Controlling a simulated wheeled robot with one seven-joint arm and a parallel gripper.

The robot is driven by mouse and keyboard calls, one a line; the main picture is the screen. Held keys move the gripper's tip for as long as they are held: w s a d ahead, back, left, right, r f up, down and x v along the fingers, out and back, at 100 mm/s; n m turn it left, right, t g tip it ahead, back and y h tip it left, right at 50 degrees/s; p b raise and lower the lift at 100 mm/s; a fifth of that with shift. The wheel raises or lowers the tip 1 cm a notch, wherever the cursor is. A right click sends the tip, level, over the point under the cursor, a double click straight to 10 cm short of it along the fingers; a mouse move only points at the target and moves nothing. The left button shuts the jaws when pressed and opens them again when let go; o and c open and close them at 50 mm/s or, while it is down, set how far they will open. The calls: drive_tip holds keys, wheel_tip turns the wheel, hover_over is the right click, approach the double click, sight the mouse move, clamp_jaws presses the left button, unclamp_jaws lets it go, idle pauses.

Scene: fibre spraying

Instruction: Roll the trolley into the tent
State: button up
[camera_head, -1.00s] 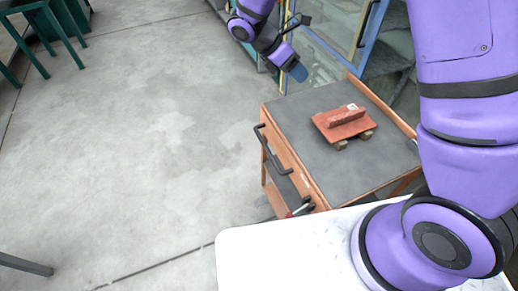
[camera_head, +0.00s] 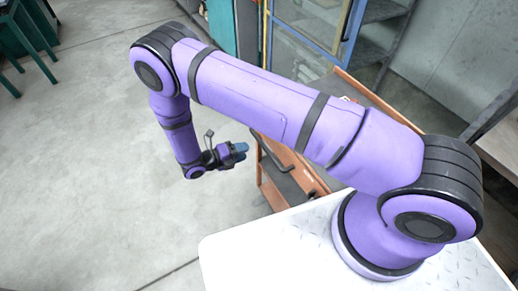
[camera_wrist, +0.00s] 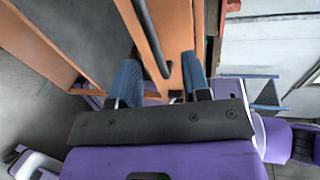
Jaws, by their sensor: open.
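The trolley (camera_head: 308,178) is orange-brown with a dark top. My gripper (camera_head: 240,150) is open beside the handle. In the wrist view the blue fingers of my gripper (camera_wrist: 160,78) stand apart, with the dark handle (camera_wrist: 152,40) running between them in the picture and the orange trolley front (camera_wrist: 178,25) behind. I cannot tell whether a finger touches the handle. I cannot make out a tent for certain.
A blue-framed glass door or cabinet (camera_head: 308,40) stands behind the trolley. Green legs of furniture (camera_head: 25,40) show at the top left. The concrete floor (camera_head: 90,160) on the left is clear. A white plate (camera_head: 260,250) lies under my arm's base.

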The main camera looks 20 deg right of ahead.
sight(264, 149)
drive_tip(key=shift+n+t, duration=0.3)
drive_tip(key=shift+n, duration=0.3)
drive_tip(key=x, duration=0.3)
drive_tip(key=f+x, duration=0.1)
drive_tip(key=x, duration=0.3)
drive_tip(key=f+x, duration=0.1)
drive_tip(key=x, duration=0.2)
drive_tip(key=shift+s+d, duration=0.1)
drive_tip(key=shift+s, duration=0.05)
clamp_jaws()
